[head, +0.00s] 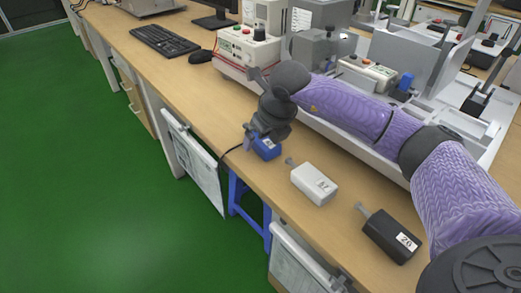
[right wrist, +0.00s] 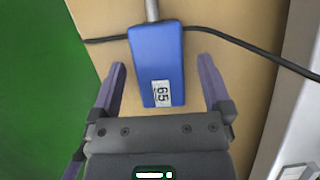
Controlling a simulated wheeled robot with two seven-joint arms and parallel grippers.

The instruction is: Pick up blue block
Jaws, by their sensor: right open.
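The blue block (head: 266,148) lies on the wooden table near its front edge in the head view, partly hidden by my right gripper (head: 258,137). In the right wrist view the blue block (right wrist: 157,65) has a white label reading 65 and a metal rod at its far end. My right gripper (right wrist: 165,90) is open, with one finger on each side of the block's near end and gaps on both sides. The block appears untouched. My left gripper is not in view.
A white block (head: 314,184) and a black block (head: 390,235) lie to the right on the table. A black cable (right wrist: 230,45) runs by the blue block's far end. Machines (head: 248,48) stand behind. A keyboard (head: 164,40) and mouse (head: 201,56) lie at the far left.

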